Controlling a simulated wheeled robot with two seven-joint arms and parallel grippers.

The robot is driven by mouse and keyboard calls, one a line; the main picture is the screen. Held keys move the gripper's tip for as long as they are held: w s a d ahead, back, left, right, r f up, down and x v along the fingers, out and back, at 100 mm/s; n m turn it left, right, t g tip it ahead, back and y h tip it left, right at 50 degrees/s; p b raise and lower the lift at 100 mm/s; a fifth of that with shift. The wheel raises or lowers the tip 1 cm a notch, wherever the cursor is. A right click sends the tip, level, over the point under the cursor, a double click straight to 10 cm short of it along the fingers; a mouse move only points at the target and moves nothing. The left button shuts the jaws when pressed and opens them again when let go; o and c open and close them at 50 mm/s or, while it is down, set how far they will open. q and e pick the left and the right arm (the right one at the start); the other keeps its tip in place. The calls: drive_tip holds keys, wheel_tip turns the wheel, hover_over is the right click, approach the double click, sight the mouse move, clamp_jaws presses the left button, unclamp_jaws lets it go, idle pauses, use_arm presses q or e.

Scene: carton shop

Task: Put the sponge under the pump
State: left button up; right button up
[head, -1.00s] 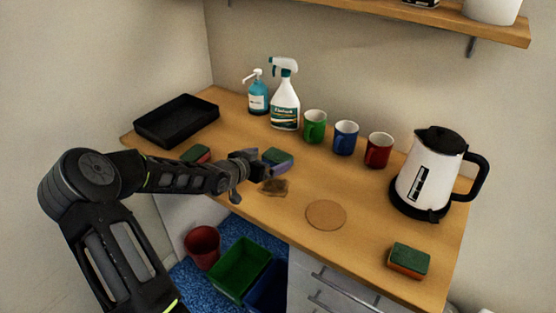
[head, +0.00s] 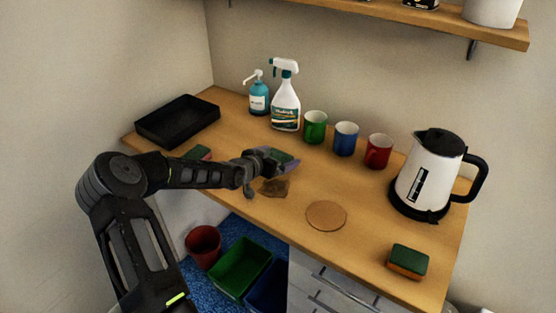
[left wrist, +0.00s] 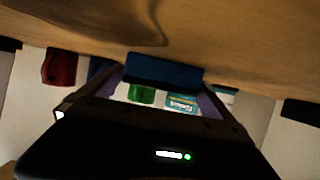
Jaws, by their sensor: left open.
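The pump bottle (head: 259,98), teal with a white pump head, stands upright at the back of the counter, left of the spray bottle. A green-topped sponge (head: 281,155) lies in front of these bottles. My left gripper (head: 286,165) is open at this sponge, low over the counter. In the left wrist view the sponge (left wrist: 163,70) looks dark blue and sits between the fingertips of my left gripper (left wrist: 162,82); I cannot tell whether they touch it. Another sponge (head: 198,153) is partly hidden behind my left arm. A third, green and orange, sponge (head: 408,262) lies at the right front.
A spray bottle (head: 285,102), green mug (head: 315,127), blue mug (head: 346,138), red mug (head: 379,151) and kettle (head: 428,175) line the back. A black tray (head: 178,121) is at left. A brown stain (head: 274,187) and round mat (head: 326,215) lie in front.

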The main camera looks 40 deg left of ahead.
sight(278, 156)
idle(0.4)
use_arm(q)
drive_tip(key=c, duration=1.4)
drive_tip(key=shift+o, duration=0.2)
drive_tip(key=shift+r, duration=0.15)
wheel_tip(278, 156, up, 10)
drive_tip(key=shift+f, duration=0.15)
